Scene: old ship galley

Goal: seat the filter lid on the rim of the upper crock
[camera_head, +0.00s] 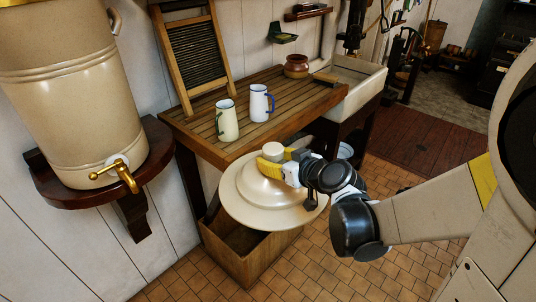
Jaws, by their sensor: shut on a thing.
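The filter lid (246,208) is a wide, round, cream-coloured disc with a raised middle and a pale knob (272,149). My gripper (272,164), with yellow fingers, is shut on the lid at its knob. It holds the lid in the air, roughly level, in front of the wooden bench. The upper crock (52,38) is the cream stoneware upper part of the filter at the left.
The lower crock (75,130) with a brass tap (118,174) stands on a dark wall shelf (70,195). The slatted bench (190,118) holds two enamel jugs, a washboard and a brown pot (296,66). A wooden box (245,268) is below the lid. Tiled floor is clear in front.

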